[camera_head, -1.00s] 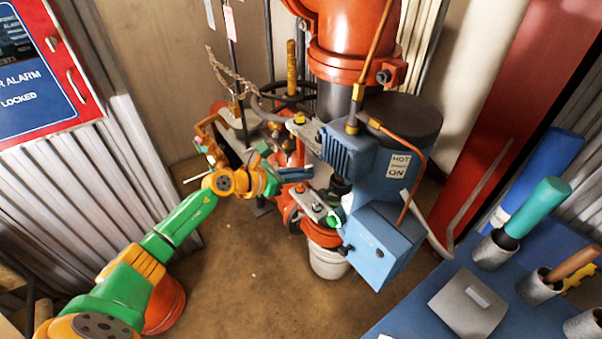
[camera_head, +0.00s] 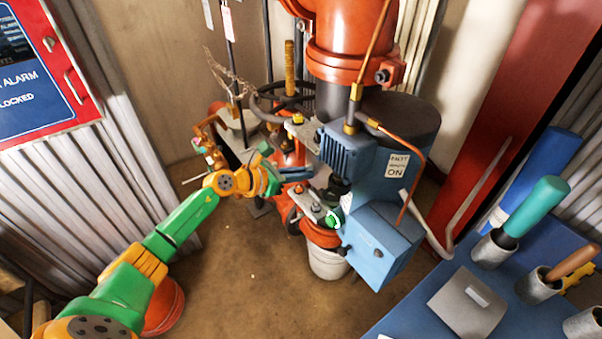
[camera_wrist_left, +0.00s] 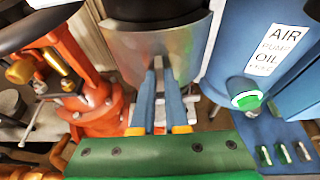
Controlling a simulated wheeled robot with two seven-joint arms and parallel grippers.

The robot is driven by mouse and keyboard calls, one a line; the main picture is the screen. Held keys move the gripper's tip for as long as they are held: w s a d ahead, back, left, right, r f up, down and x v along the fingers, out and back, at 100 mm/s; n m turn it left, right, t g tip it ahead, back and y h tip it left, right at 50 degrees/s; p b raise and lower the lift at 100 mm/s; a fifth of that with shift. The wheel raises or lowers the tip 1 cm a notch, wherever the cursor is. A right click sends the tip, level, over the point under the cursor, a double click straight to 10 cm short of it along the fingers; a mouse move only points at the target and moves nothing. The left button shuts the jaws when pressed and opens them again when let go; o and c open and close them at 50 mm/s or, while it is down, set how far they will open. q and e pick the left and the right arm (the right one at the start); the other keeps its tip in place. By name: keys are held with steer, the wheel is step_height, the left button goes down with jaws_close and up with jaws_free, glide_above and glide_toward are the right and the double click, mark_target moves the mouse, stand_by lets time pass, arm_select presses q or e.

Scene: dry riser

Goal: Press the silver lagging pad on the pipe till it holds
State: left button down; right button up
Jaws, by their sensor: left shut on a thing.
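The silver lagging pad (camera_wrist_left: 140,52) shows in the left wrist view as a curved, dull metallic sheet straight ahead, below a dark cylinder. My left gripper (camera_wrist_left: 166,68) has its two blue fingers pointing at it, tips against the pad's front or very close. A pale strip shows between the fingers; I take it as part of the pad, and the grip itself is partly hidden. In the head view the left gripper (camera_head: 297,173) reaches in among the pipework beside the blue pump unit (camera_head: 370,160), which hides most of the pad and pipe. My right gripper is not in view.
Red valve pipework (camera_wrist_left: 85,85) stands close on the left in the wrist view. The blue housing with a green button (camera_wrist_left: 246,100) is close on the right. A white bucket (camera_head: 328,262) is below. A blue bench (camera_head: 420,310) with tool holders stands at right.

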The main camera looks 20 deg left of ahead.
arm_select(q)
steer(key=shift+w+d, duration=0.1)
steer(key=shift+w, duration=0.05)
stand_by(0.8)
steer(key=c, duration=0.8)
jaws_free()
steer(key=shift+w+d, duration=0.1)
steer(key=shift+c, duration=0.2)
steer(key=v, duration=0.7)
steer(key=s+a+f+n+y, duration=0.2)
steer(key=s+f+n, duration=0.1)
steer(key=f+n, duration=0.6)
steer(key=s+a+f+n+y, duration=0.1)
steer(key=s+f+n+y, duration=0.15)
steer(key=f+n, duration=0.6)
steer(key=s+a+f+n+y, duration=0.2)
steer(key=s+f+n, duration=0.2)
steer(key=f+n, duration=0.5)
steer(key=s+d+f+n+g, duration=0.3)
steer(key=s+f+n, duration=0.1)
steer(key=s, duration=0.6)
steer(key=s+d+f+n+g, duration=0.4)
steer(key=s+f, duration=0.3)
steer(key=s, duration=0.3)
steer(key=s+d+f+n+g, duration=0.3)
steer(key=s+f+n, duration=0.2)
steer(key=s, duration=0.5)
steer(key=shift+s+d+f+g+b, duration=0.25)
steer(key=shift+d+f+g+b, duration=0.15)
steer(key=shift+f, duration=0.2)
